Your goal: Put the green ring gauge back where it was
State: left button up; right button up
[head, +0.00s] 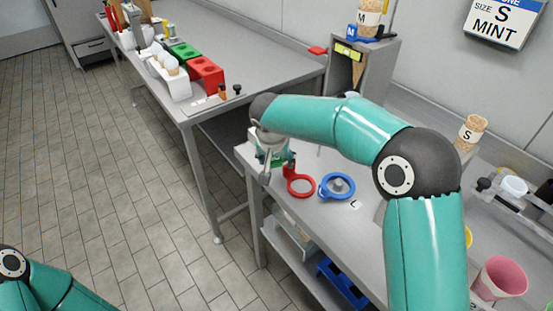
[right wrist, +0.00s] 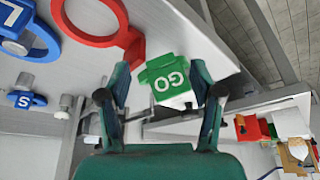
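A green piece marked GO (right wrist: 165,78) shows between the fingertips in the right wrist view; no green ring hole is visible. In the head view, green (head: 275,153) shows beside my right gripper, partly hidden. My right gripper (right wrist: 160,72) is open, its fingers on either side of the green piece, with a gap at the left finger. In the head view the right gripper (head: 265,165) is over the left edge of the near table. My left gripper is out of view; only my left arm shows at bottom left.
A red ring (head: 299,183) and a blue ring (head: 337,187) lie on the near table (head: 320,222) right of the gripper. A long bench (head: 255,62) at the back carries green and red blocks (head: 206,72). A pink cup (head: 502,277) stands at lower right.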

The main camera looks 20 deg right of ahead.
jog(key=shift+r, duration=0.1)
jog(key=shift+r+p, duration=0.55)
jog(key=shift+p, duration=0.15)
jog(key=v, duration=1.2)
jog(key=shift+f, duration=0.1)
